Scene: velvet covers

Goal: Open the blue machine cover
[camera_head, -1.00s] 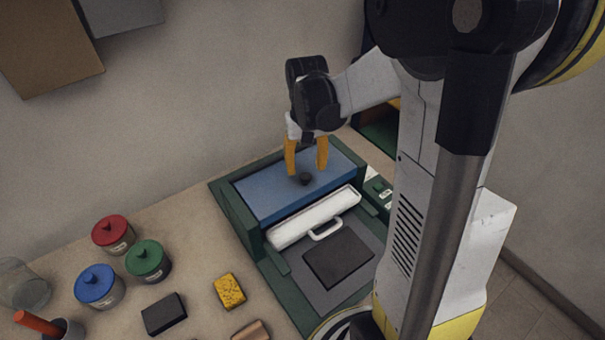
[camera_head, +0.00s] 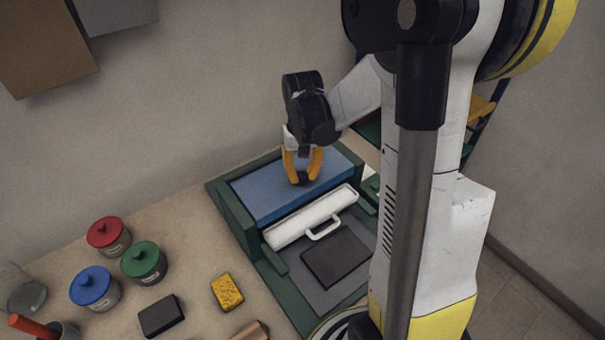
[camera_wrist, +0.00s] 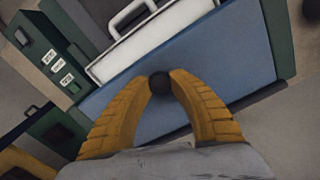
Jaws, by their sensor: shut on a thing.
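The blue machine cover (camera_head: 267,197) is a flat blue panel set in a green frame (camera_head: 239,219) at the back of the machine. It lies closed, and a small round black knob (camera_wrist: 160,83) stands on it. My gripper (camera_head: 301,181) has orange fingers and is shut on the knob from above. In the wrist view the fingertips of my gripper (camera_wrist: 160,76) touch both sides of the knob, with the blue cover (camera_wrist: 233,65) spread behind it.
A white roller bar with a handle (camera_head: 325,229) lies in front of the cover, beside a dark pad (camera_head: 337,258). Red (camera_head: 108,235), green (camera_head: 144,262) and blue (camera_head: 94,287) lidded jars, a black block (camera_head: 161,316) and a yellow sponge (camera_head: 227,292) stand left on the table. A wall rises behind.

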